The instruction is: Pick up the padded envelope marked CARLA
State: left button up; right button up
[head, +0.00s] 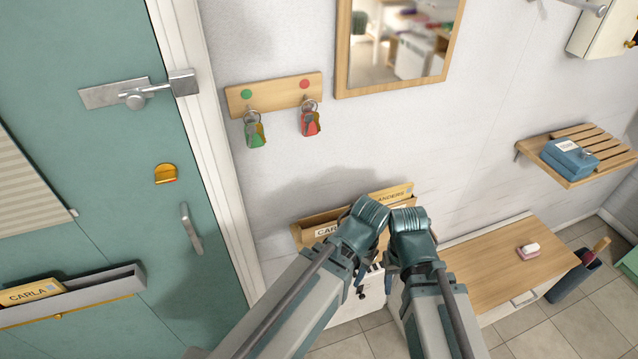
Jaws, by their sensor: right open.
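The padded envelope marked CARLA (35,292) is tan. It stands in the grey letter tray on the green door at the lower left, with its upper part and lettering showing above the rim.
The letter tray (75,308) is fixed to the door. A wooden wall box (305,236), partly hidden by my arms, has a label starting CAR and an envelope reading ANDERS (392,195). A wooden-topped cabinet (490,264) stands at right. A key rack (275,92) hangs above.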

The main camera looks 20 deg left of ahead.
aim_at(35, 291)
jog(key=u, duration=2.7)
jog(key=i+j, duration=0.15)
jog(key=j, duration=0.25)
jog(key=i+j+u, duration=0.1)
jog(key=j, duration=0.25)
jog(key=i+j, duration=0.2)
jog(key=j, duration=0.2)
jog(key=i+j, duration=0.15)
jog(key=j, duration=0.2)
jog(key=u, duration=0.05)
